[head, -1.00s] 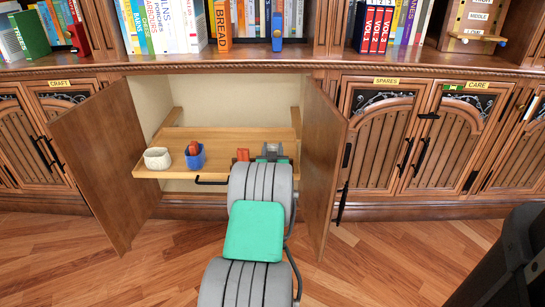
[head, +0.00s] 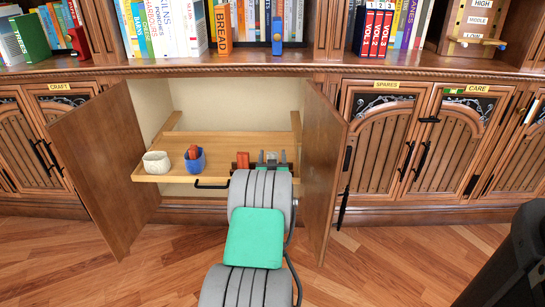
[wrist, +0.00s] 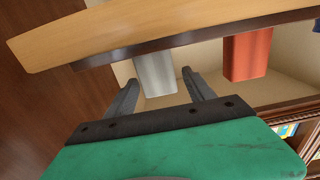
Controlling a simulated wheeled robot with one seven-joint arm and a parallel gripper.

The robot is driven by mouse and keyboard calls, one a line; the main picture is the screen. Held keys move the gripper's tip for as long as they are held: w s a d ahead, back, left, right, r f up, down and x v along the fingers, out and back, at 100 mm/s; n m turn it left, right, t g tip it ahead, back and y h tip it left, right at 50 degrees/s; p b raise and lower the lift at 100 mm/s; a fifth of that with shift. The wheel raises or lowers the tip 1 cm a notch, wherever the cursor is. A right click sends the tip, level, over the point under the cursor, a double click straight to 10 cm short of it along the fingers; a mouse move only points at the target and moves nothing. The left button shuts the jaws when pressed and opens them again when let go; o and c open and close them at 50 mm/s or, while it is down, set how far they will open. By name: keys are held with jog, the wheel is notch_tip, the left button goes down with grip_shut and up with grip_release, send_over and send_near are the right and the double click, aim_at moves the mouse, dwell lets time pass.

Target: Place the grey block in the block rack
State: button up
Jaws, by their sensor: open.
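The grey block (wrist: 155,74) stands near the edge of the pull-out wooden shelf (head: 220,142) in the open cabinet. The wrist view shows it tilted, between and just beyond my fingertips, with gaps on both sides. My gripper (wrist: 160,80) is open and empty around its near end. In the head view my gripper (head: 272,158) is at the shelf's right part, and my arm hides much of that area. An orange-red block (head: 242,159) stands just left of it; it also shows in the wrist view (wrist: 247,55).
A white cup (head: 156,162) and a blue container (head: 195,161) with a reddish item inside stand on the shelf's left part. The open cabinet doors (head: 98,167) and (head: 322,165) flank the shelf, the right one close to my arm. A black handle (head: 212,185) is on the shelf front.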

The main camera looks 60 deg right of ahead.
jog(key=p+v, duration=0.3)
jog(key=v, duration=0.9)
jog(key=w+a+r+n+t+y, duration=0.1)
jog(key=w+a+n+t+y, duration=0.4)
jog(key=w+a, duration=1.1)
jog(key=w+a+n+g+y, duration=0.2)
jog(key=a+y, duration=0.2)
jog(key=a, duration=0.5)
jog(key=w+a+n+g+y, duration=0.2)
jog(key=a+y, duration=0.2)
jog(key=a, duration=0.4)
jog(key=s+a+r+n+g+y, duration=0.2)
jog(key=s+a+g, duration=0.5)
jog(key=s+a, duration=1)
jog(key=a+n+y, duration=0.1)
jog(key=a, duration=0.3)
jog(key=shift+s+a+n, duration=0.15)
jog(key=shift+s+n, duration=0.15)
jog(key=shift+s, duration=0.1)
